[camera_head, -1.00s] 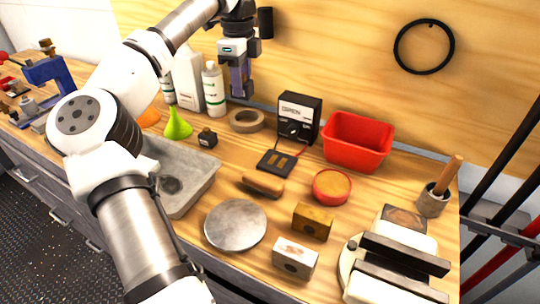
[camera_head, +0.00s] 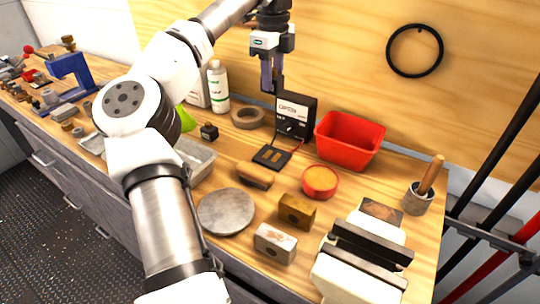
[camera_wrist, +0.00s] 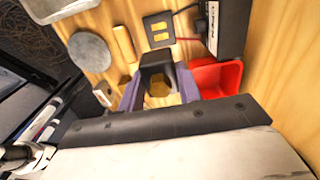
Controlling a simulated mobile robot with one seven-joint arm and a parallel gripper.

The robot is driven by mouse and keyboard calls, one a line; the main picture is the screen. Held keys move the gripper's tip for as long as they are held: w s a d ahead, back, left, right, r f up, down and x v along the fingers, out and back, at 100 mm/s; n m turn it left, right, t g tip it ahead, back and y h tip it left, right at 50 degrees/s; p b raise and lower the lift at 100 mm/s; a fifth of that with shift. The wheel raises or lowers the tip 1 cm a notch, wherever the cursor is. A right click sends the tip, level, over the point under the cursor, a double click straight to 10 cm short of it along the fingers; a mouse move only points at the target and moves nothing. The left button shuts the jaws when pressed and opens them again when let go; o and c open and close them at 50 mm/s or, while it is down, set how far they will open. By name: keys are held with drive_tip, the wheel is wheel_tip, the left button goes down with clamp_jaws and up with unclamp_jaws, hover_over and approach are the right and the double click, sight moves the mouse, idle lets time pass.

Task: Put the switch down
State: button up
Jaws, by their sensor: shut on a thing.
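My gripper (camera_head: 272,75) is in the air over the back of the workbench, beside the upper left of the black meter in the head view. In the wrist view, the two purple fingers of my gripper (camera_wrist: 159,92) are closed on a dark, blocky thing, which I take to be the switch (camera_wrist: 157,62). In the head view only a small dark part of the switch (camera_head: 279,84) shows at the fingertips. The switch is clear of the bench top (camera_head: 232,160). Its far side is hidden.
A black meter (camera_head: 296,114) with a leaded pad (camera_head: 271,156), a red bin (camera_head: 349,139), a tape roll (camera_head: 248,117) and a white bottle (camera_head: 217,86) stand nearby.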

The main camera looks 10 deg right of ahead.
wheel_tip(320, 180, down, 20)
drive_tip(key=p, duration=0.3)
drive_tip(key=shift+f, duration=0.15)
drive_tip(key=o, duration=1)
wheel_tip(320, 180, up, 12)
drive_tip(key=shift+r+b, duration=0.2)
drive_tip(key=shift+b, duration=0.85)
